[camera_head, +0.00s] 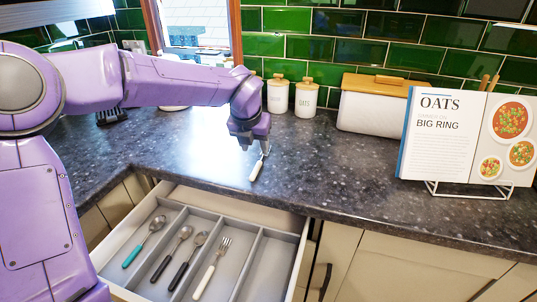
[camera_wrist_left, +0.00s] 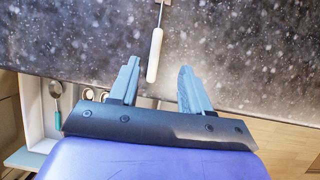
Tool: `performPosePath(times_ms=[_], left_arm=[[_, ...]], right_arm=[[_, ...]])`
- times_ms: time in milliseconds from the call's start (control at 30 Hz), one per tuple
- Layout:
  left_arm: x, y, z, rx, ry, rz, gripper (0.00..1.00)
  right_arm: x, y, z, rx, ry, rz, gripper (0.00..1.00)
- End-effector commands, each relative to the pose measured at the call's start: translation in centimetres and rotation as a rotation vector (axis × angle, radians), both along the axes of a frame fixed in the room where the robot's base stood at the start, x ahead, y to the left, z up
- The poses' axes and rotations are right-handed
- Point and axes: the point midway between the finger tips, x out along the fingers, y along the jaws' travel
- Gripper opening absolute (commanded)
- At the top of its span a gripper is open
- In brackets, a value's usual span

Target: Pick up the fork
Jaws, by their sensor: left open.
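A fork (camera_head: 213,268) with a white handle and metal tines lies in a compartment of the open drawer's grey cutlery tray (camera_head: 241,268). Another white-handled utensil (camera_head: 257,171) lies on the dark counter near its front edge; its metal end is hidden or cut off, so I cannot tell its type. My left gripper (camera_head: 264,147) is over the counter beside this utensil. In the left wrist view the jaws (camera_wrist_left: 158,72) are open and empty, with the white handle (camera_wrist_left: 155,55) showing between and beyond the fingertips. My right gripper is not in view.
The tray also holds a teal-handled spoon (camera_head: 145,242) and two dark-handled spoons (camera_head: 172,254) (camera_head: 188,260). Two white canisters (camera_head: 278,96) (camera_head: 306,98), a bread bin (camera_head: 372,108) and an open cookbook (camera_head: 433,140) stand farther back. The counter's middle is clear.

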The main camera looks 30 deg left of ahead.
Motion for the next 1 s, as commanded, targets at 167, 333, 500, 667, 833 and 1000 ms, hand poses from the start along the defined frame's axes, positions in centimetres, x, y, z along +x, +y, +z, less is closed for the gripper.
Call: performPosePath(times_ms=[167, 333, 500, 667, 833, 1000], left_arm=[[1.1, 0.6, -3.1, 0.002, 0.005, 0.003, 0.48], [1.8, 1.1, -4.8, 0.002, 0.005, 0.006, 0.48], [3.2, 1.7, -7.5, 0.002, 0.006, 0.006, 0.48], [3.6, 1.8, -8.7, 0.0, 0.001, 0.005, 0.48], [3.6, 1.8, -8.7, 0.0, 0.001, 0.005, 0.48], [3.6, 1.8, -8.8, -0.001, 0.001, 0.005, 0.48]], right_arm=[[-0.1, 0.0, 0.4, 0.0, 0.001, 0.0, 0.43], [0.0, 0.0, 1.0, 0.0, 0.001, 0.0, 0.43], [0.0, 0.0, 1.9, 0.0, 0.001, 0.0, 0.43], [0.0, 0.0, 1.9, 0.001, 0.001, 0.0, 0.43], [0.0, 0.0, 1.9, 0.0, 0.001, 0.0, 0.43], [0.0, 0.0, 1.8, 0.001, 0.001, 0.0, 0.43]])
